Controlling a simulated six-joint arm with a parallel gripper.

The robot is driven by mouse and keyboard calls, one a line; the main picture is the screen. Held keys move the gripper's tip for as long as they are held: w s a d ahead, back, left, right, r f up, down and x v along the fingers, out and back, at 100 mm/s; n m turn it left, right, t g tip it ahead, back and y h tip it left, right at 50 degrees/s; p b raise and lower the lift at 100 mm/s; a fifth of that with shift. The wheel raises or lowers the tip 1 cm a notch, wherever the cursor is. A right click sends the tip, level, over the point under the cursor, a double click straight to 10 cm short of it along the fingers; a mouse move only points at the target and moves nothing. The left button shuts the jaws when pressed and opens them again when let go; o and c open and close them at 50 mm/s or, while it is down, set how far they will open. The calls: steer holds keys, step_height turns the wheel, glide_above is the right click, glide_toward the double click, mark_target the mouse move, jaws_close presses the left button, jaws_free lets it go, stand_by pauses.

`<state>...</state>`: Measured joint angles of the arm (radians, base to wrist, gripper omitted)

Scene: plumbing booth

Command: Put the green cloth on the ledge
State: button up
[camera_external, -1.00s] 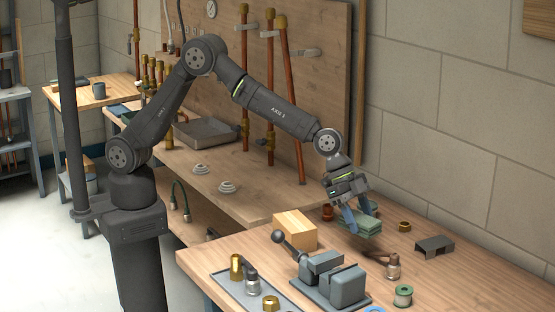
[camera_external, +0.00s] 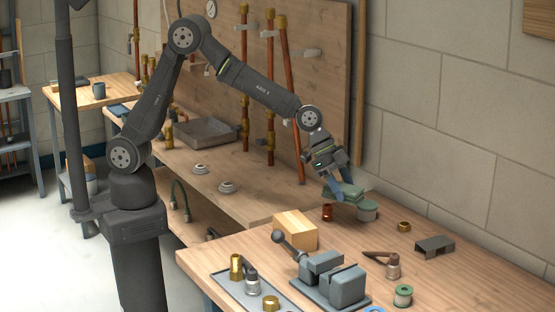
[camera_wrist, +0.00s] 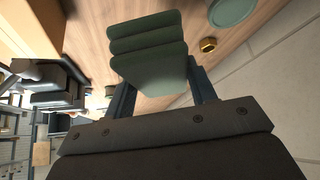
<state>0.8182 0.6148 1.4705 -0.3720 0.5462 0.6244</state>
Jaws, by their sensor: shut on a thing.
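The green cloth (camera_external: 346,189) is a folded, layered pad. My gripper (camera_external: 338,187) is shut on it and holds it above the far left part of the workbench. In the wrist view the cloth (camera_wrist: 150,52) spans between the two fingers of my gripper (camera_wrist: 160,88), its layers showing. The wooden ledge (camera_external: 260,202) runs below the upright panel with copper pipes, to the left of the cloth and apart from it. The ledge is not clearly identifiable in the wrist view.
A grey vise (camera_external: 330,280) is in front. Two drain fittings (camera_external: 228,187) and a grey tray (camera_external: 207,133) sit on the ledge, with bare wood to their right.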

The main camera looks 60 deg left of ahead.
steer(key=w+a+f+n+t+y, duration=0.15)
steer(key=w+a, duration=0.25)
steer(key=a, duration=0.8)
steer(key=w+a+n+h, duration=0.1)
steer(key=w+a+n, duration=0.15)
steer(key=a, duration=0.95)
steer(key=s+a+f+n+t+y, duration=0.1)
steer(key=s+a+n+y, duration=0.3)
steer(key=a, duration=1.7)
steer(key=a+f+n+t+y, duration=0.15)
steer(key=a+n, duration=0.45)
steer(key=a, duration=1.6)
steer(key=a+f, duration=0.2)
steer(key=a, duration=0.1)
steer(key=a+f, duration=0.2)
steer(key=a, duration=0.2)
steer(key=a+f, duration=0.2)
steer(key=a, duration=0.2)
steer(key=shift+s+a+f, duration=0.15)
steer(key=shift+s+f, duration=0.05)
steer(key=shift+f, duration=2.25)
steer(key=shift+f, duration=0.1)
steer(key=o, duration=1)
